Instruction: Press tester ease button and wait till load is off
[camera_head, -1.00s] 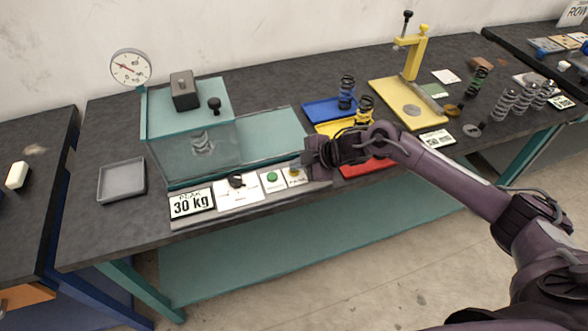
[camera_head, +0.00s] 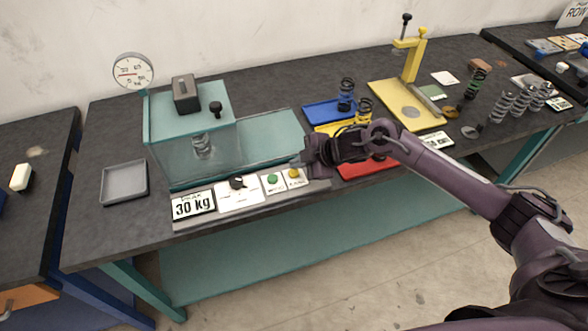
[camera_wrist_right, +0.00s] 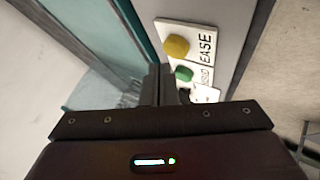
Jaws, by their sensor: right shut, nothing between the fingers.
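The tester (camera_head: 190,150) is a teal frame with a clear guard, and a spring (camera_head: 202,146) stands inside it. Its round dial gauge (camera_head: 133,71) has a red needle lying nearly level. The yellow EASE button (camera_head: 294,174) sits at the right end of the front panel, beside a green button (camera_head: 272,180). In the right wrist view the EASE button (camera_wrist_right: 176,46) and the green button (camera_wrist_right: 184,73) show just beyond the fingers. My right gripper (camera_head: 304,163) is shut and empty, close to the EASE button, with no clear contact visible. My left gripper is not in view.
A "30 kg" sign (camera_head: 193,205) and a black knob (camera_head: 237,183) are on the panel's left. A grey tray (camera_head: 124,181) lies to the left. Blue (camera_head: 330,112) and red (camera_head: 365,167) trays and a yellow press (camera_head: 410,75) stand right of the tester.

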